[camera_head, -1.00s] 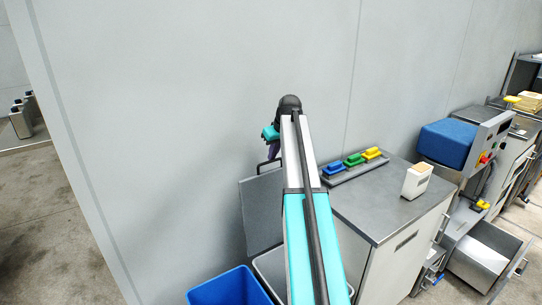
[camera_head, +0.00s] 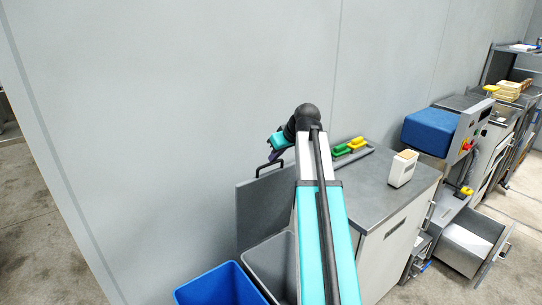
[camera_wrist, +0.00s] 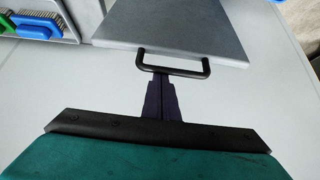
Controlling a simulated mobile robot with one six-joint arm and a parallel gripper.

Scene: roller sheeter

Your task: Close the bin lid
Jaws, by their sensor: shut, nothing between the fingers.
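The grey bin lid (camera_head: 263,213) stands open, nearly upright, at the back of the grey bin (camera_head: 270,266). Its dark handle (camera_head: 269,168) is on the lid's top edge. My gripper (camera_head: 276,156) is just above the handle, partly hidden by my wrist in the head view. In the wrist view, the shut, empty dark purple fingertips (camera_wrist: 160,84) lie close to the handle bar (camera_wrist: 172,71), with the lid panel (camera_wrist: 185,25) beyond. I cannot tell whether the fingertips touch the bar. My arm covers the right part of the bin.
A blue bin (camera_head: 222,286) stands left of the grey one. To the right is a counter (camera_head: 385,205) with a white container (camera_head: 402,169) and coloured brushes (camera_head: 350,147). A wall rises close behind the lid. A drawer (camera_head: 468,249) stands open farther right.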

